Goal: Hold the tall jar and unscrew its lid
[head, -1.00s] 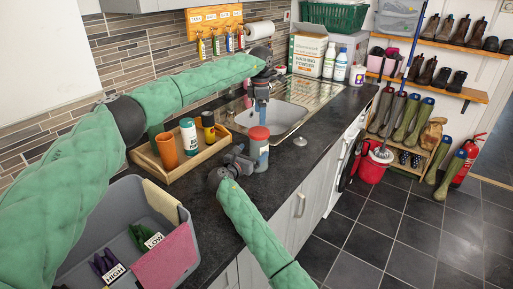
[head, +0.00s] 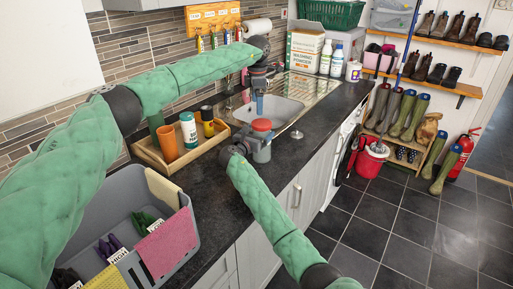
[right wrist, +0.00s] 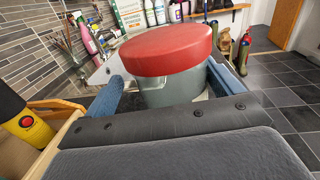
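The tall jar (head: 262,153) is a grey cylinder with a red lid (head: 261,125), upright on the dark worktop before the sink. In the right wrist view the jar (right wrist: 172,90) stands between my right gripper's blue fingers, below its red lid (right wrist: 165,50). My right gripper (head: 250,147) is open around the body; a gap shows at the left finger, while the right finger is close to or touching the jar. My left gripper (head: 258,104) points down just above the lid; its finger gap cannot be made out.
A wooden tray (head: 160,163) with an orange cup (head: 167,143) and bottles stands left of the jar. A grey bin (head: 190,240) is at the near left. The sink (head: 280,108) lies behind, and the worktop's front edge is to the right.

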